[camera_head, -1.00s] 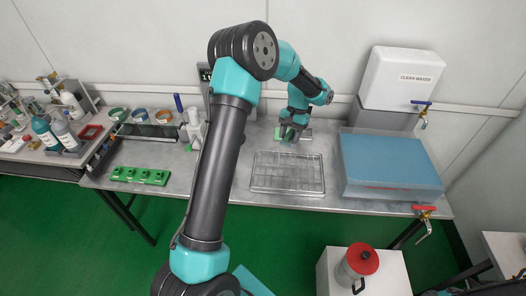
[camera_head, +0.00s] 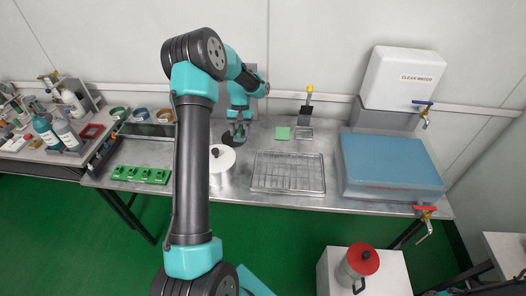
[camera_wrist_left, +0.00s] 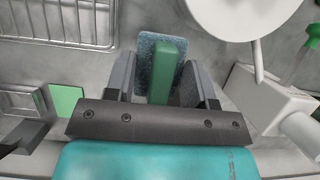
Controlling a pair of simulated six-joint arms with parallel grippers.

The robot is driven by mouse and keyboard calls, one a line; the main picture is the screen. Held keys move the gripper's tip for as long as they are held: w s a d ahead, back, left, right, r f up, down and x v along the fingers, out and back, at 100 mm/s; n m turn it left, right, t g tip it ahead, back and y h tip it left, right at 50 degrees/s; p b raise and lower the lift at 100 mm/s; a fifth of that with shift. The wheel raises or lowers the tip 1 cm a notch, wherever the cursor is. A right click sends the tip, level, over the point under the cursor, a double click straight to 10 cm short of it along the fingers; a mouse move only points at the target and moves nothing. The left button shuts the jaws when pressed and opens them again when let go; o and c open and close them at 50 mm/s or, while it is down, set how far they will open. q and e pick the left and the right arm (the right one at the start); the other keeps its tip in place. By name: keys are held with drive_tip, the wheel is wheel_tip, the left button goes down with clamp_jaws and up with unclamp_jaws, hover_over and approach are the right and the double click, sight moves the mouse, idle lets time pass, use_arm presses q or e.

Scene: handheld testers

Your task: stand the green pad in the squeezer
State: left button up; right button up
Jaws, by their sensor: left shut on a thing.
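My left gripper (camera_head: 238,136) is low over the bench, left of the wire rack. In the left wrist view its fingers (camera_wrist_left: 160,85) are shut on the green pad (camera_wrist_left: 167,72), a green block on a speckled blue-grey face. In the head view the pad is too small and dark to make out well. A white device with a box body (camera_wrist_left: 268,100) stands just right of the gripper in the wrist view and is apart from the pad. It may be the squeezer; I cannot tell for sure. My arm hides that spot in the head view. My right gripper is out of view.
A white round thing with a black knob (camera_head: 221,158) stands close in front of the gripper. A wire rack (camera_head: 288,172) lies to the right, with a flat light green square (camera_head: 283,133) behind it. A blue-topped tank (camera_head: 390,162) fills the right end.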

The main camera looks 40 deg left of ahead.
use_arm(q)
drive_tip(key=shift+f, duration=0.15)
hover_over(242, 156)
drive_tip(key=w+a, duration=0.1)
drive_tip(key=shift+w+f, duration=0.1)
drive_tip(key=shift+f, duration=2.9)
drive_tip(key=shift+f, duration=1.9)
drive_tip(key=o, duration=1)
drive_tip(key=shift+f, duration=0.1)
drive_tip(key=shift+c, duration=0.2)
drive_tip(key=v, duration=1.2)
